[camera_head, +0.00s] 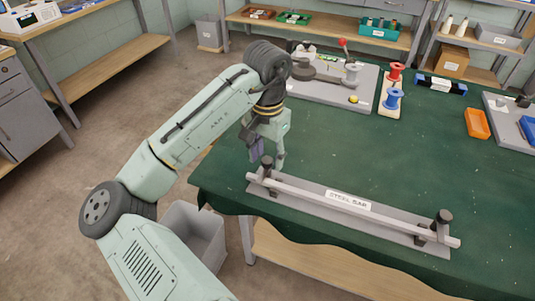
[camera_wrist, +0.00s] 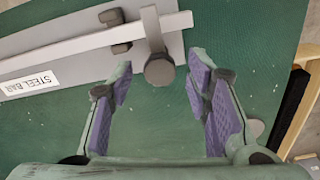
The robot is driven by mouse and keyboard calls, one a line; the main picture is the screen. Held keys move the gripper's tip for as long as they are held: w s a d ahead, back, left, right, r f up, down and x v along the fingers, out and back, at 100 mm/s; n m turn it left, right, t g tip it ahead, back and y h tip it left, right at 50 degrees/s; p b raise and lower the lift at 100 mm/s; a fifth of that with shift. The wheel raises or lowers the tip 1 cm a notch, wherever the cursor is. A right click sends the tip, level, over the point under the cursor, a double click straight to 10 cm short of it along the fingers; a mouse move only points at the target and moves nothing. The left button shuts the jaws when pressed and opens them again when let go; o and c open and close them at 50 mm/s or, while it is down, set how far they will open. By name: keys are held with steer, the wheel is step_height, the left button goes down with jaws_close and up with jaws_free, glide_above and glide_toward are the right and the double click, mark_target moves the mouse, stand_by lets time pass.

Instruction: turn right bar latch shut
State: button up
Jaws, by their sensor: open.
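The steel bar (camera_head: 340,206) lies along a grey plate (camera_head: 310,205) with a "STEEL BAR" label. A dark-knobbed latch (camera_head: 441,217) stands at the picture's right end of the bar. Another latch (camera_head: 266,162) stands at the left end, close to my gripper (camera_head: 270,158). In the wrist view, this near latch's dark round knob (camera_wrist: 159,71) shows by the bar's end, with a pale arm running from it. My gripper (camera_wrist: 157,66) is open, its purple-padded fingers on either side of the knob, with visible gaps.
The green table (camera_head: 300,140) is clear around the plate. Red and blue spools (camera_head: 393,85), a grey base with parts (camera_head: 335,88) and an orange tray (camera_head: 477,124) stand farther back. A grey bin (camera_head: 195,230) is on the floor beside the table.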

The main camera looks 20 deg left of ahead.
mark_target(267, 160)
step_height(267, 160, up, 12)
stand_by(0.7)
